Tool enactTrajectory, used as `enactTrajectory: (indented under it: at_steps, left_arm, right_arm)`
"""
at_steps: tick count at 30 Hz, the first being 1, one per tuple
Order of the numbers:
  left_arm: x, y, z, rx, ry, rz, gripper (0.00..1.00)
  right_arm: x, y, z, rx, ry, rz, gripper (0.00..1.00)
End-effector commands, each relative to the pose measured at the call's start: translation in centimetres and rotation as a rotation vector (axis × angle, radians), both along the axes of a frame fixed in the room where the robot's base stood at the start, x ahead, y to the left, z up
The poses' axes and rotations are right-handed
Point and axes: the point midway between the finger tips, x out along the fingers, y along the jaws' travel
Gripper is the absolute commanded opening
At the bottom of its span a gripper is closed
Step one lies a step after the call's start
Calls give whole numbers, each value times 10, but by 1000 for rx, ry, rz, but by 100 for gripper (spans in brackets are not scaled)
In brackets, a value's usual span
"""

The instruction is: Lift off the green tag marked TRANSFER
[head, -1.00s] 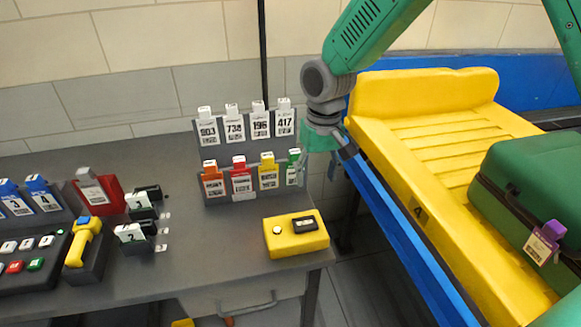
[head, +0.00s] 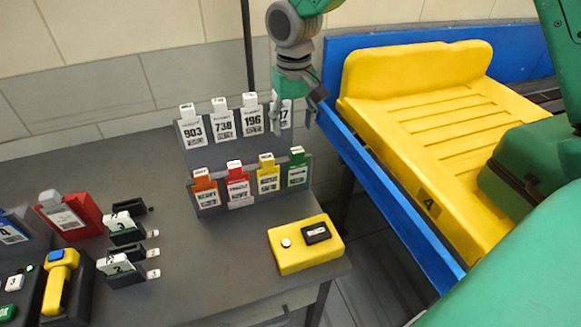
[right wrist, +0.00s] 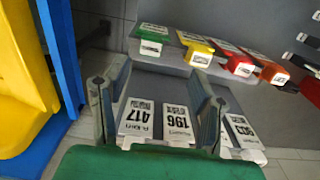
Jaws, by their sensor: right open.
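The green tag (head: 298,168) hangs at the right end of the rack's lower row; its lettering is too small to read. It also shows in the right wrist view (right wrist: 158,36), upper middle, beyond the fingertips. My right gripper (head: 302,108) is open and empty, above and apart from the green tag, in front of the 417 tag (head: 286,113), which it partly covers. In the right wrist view, its two fingers (right wrist: 158,78) stand apart, with the white 417 tag (right wrist: 137,118) and 196 tag (right wrist: 177,122) showing between them. My left gripper is not in view.
Orange (head: 204,188), red (head: 237,184) and yellow (head: 268,173) tags hang left of the green one. Above are white tags 903 (head: 191,128) and 738 (head: 222,122). A yellow box (head: 290,258) stands in front. The conveyor's blue rail (head: 385,205) and yellow tray (head: 415,68) are right.

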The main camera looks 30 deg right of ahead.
Motion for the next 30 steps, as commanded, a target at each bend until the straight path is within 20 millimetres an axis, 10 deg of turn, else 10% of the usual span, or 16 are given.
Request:
enactTrajectory:
  at_steps: [19,28,30]
  left_arm:
    - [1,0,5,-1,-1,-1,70]
    - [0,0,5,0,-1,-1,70]
    - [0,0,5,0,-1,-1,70]
  right_arm:
    - [1,3,-76,-4,1,0,52]
    - [1,-2,-83,2,-1,-1,52]
    - [1,-3,-83,3,-2,-1,27]
